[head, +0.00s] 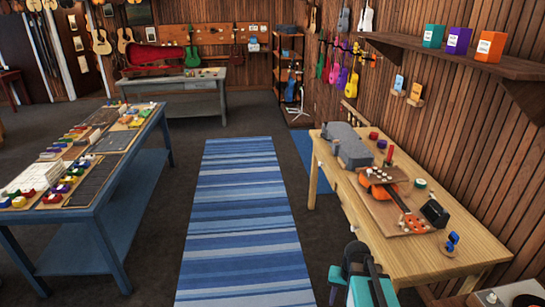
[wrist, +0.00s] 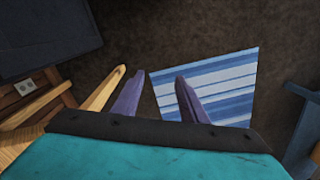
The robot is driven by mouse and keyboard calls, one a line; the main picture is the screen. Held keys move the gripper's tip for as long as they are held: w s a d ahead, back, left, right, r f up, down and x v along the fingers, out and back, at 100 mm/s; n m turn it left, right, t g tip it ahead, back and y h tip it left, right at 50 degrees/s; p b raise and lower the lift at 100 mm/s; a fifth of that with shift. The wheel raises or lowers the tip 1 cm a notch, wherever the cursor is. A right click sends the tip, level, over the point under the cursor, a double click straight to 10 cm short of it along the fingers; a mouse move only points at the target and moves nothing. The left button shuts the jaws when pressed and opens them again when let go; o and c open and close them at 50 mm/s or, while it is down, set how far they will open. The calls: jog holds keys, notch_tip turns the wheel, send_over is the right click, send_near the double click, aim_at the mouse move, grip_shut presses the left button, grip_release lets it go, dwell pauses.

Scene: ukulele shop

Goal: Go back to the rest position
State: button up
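My gripper (wrist: 158,77) shows in the wrist view with its two purple-grey fingers spread apart. Nothing is between them; behind the gap are dark floor and the edge of the blue striped rug (wrist: 215,85). In the head view, teal and dark parts of my arm show at the bottom, right of the striped rug (head: 240,220) and beside the front left of the wooden workbench (head: 440,260).
The workbench on the right holds an orange ukulele (head: 380,190), a grey case (head: 347,147) and a black box (head: 434,213). A blue table (head: 125,190) with colourful small items stands left. The rug between them is clear. A shelf (head: 455,57) juts from the right wall.

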jog(key=s+a+f+n, duration=0.1)
jog(key=s+a+n, duration=0.15)
jog(key=a, duration=0.45)
jog(key=s+f+g+b, duration=0.3)
jog(key=s+f+b, duration=0.4)
jog(key=s+f, duration=0.5)
jog(key=s+f+g+b, duration=0.2)
jog(key=s+f+b, duration=0.4)
jog(key=s+f, duration=0.7)
notch_tip(320, 180, down, 7)
jog(key=shift+d+f+g+h+b, duration=0.2)
jog(key=shift+g+h+b, duration=0.1)
jog(key=shift+g+b, duration=0.1)
jog(key=shift+n, duration=0.25)
jog(key=shift+c, duration=1)
